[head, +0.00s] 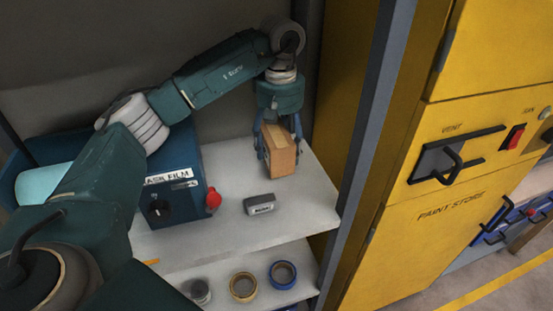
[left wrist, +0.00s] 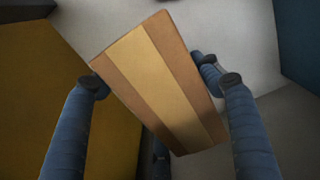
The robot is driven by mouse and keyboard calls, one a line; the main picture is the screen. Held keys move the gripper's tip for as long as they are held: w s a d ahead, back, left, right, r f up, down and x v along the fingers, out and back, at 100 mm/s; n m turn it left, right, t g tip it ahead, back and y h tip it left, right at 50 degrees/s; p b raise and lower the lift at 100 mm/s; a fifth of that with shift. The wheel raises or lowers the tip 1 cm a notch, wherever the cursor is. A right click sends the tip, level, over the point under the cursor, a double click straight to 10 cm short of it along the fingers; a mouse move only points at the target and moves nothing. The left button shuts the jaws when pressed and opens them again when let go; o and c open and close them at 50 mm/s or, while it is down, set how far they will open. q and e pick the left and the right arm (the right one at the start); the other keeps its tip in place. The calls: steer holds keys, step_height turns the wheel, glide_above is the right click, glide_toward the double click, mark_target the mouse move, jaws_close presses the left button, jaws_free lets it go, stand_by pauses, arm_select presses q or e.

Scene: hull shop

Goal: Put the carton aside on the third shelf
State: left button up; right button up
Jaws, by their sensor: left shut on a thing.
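The brown carton (head: 280,160) is upright at the right part of the upper visible shelf (head: 311,196), near the shelf's right end. My left gripper (head: 277,140) comes down from above and is shut on the carton, its fingers on both sides. In the left wrist view the carton (left wrist: 160,80), with a pale tape stripe, sits between the blue fingers (left wrist: 162,95). I cannot tell for certain whether its bottom touches the shelf. My right gripper is not in view.
A small grey labelled block (head: 259,204) lies in front of the carton. A blue mask film box (head: 178,190) with a red knob (head: 213,197) stands left. Tape rolls (head: 243,287) lie on the shelf below. A grey post (head: 375,130) and yellow paint store cabinet (head: 450,235) bound the right.

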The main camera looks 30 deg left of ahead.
mark_target(280, 130)
arm_select(q)
step_height(280, 130, down, 2)
steer(key=shift+f+p, duration=0.15)
steer(key=shift+p, duration=0.15)
step_height(280, 130, down, 2)
steer(key=shift+w+a+f+p, duration=0.1)
steer(key=shift+f+p, duration=0.1)
steer(key=shift+p, duration=0.2)
steer(key=shift+f, duration=0.3)
steer(key=o, duration=1)
steer(key=shift+f, duration=0.1)
steer(key=shift+c, duration=0.2)
steer(key=o, duration=0.4)
steer(key=shift+r, duration=0.4)
step_height(280, 130, up, 11)
steer(key=b, duration=0.2)
steer(key=shift+b, duration=0.35)
steer(key=shift+r, duration=0.3)
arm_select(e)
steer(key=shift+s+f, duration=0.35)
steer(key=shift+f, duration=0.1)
